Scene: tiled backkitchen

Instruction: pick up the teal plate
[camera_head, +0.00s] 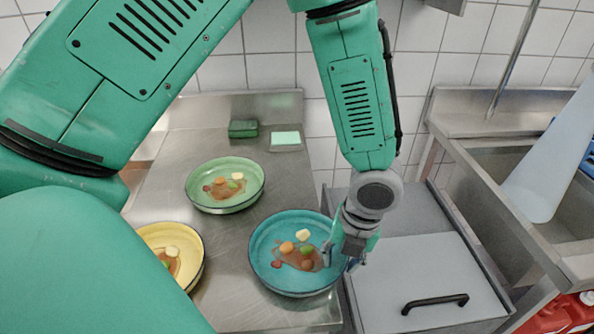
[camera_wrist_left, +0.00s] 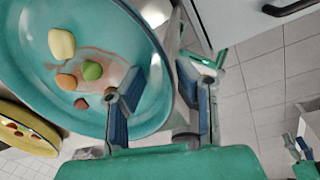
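The teal plate (camera_head: 262,272) stands at the right edge of the steel table, with brown sauce and several food pieces in it. It fills the upper left of the left wrist view (camera_wrist_left: 40,100). My left gripper (camera_head: 347,257) is at the plate's right rim. In the left wrist view its two fingers (camera_wrist_left: 160,105) are apart, one over the plate's inside and one outside, with the rim between them. I see no clear grip on the rim. My right gripper (camera_wrist_left: 303,150) shows small at the lower right of the left wrist view, its fingers seemingly apart and empty.
A green plate (camera_head: 205,202) with food stands behind the teal one. A yellow plate (camera_head: 190,275), partly hidden by my arm, is at left. A dark green sponge (camera_head: 243,129) and a pale green block (camera_head: 285,138) lie at the back. A lidded grey unit (camera_head: 420,275) and sink (camera_head: 500,180) are at right.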

